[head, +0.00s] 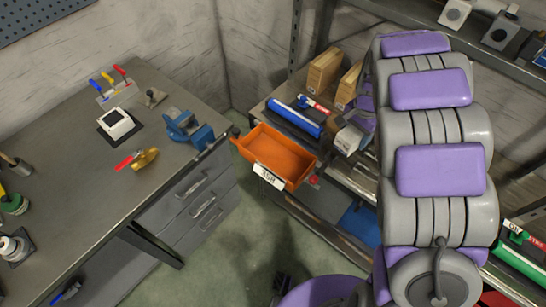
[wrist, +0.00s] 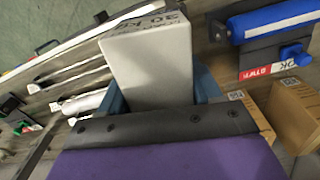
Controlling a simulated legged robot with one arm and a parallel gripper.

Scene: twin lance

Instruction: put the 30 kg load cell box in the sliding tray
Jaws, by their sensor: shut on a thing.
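The load cell box (wrist: 150,62) is a pale grey block with a printed label reading 30 KG at its far end. My gripper (wrist: 160,95) is shut on it, with blue fingers along both sides in the wrist view. In the head view a grey box (head: 348,139) beside my arm, above the shelf, looks like the same one; my arm hides most of the gripper there. The sliding tray (head: 276,157) is orange, looks empty, and sticks out from the shelf front, left of the box. The tray is not clearly visible in the wrist view.
A blue roll (head: 297,118) lies on the shelf behind the tray, with cardboard boxes (head: 324,72) further back. The workbench (head: 65,150) at left holds a blue vise (head: 188,129) and several tools. Open floor lies between bench and shelf.

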